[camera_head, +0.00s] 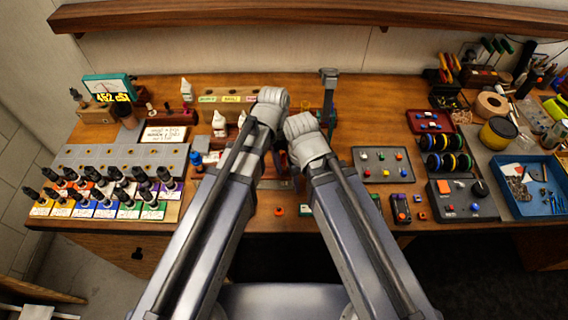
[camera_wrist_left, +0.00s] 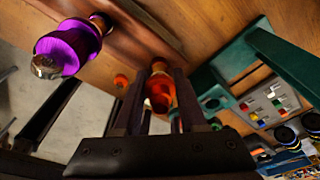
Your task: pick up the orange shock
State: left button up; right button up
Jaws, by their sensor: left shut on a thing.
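The orange shock (camera_wrist_left: 158,92) is between the two dark fingers of my left gripper (camera_wrist_left: 160,82) in the left wrist view. The gripper is shut on it, and the fingers partly cover its sides. In the head view my arms hide the held shock and most of the left gripper. A purple shock-like part (camera_wrist_left: 68,48) shows at the upper left of the wrist view, apart from the fingers.
Several dark upright pieces stand on colour-labelled cards (camera_head: 108,210) at left, before a grey block (camera_head: 100,160). A teal stand (camera_head: 328,105) is behind my arms. Grey trays (camera_head: 384,168) and a blue bin (camera_head: 535,200) lie right.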

pick_arm(q)
grip_shut()
notch_tip(320, 180, up, 10)
jog(key=p, duration=1)
jog(key=shift+r, duration=0.15)
notch_tip(320, 180, up, 8)
jog(key=p, duration=0.8)
dwell(0.3)
jog(key=shift+f, duration=0.2)
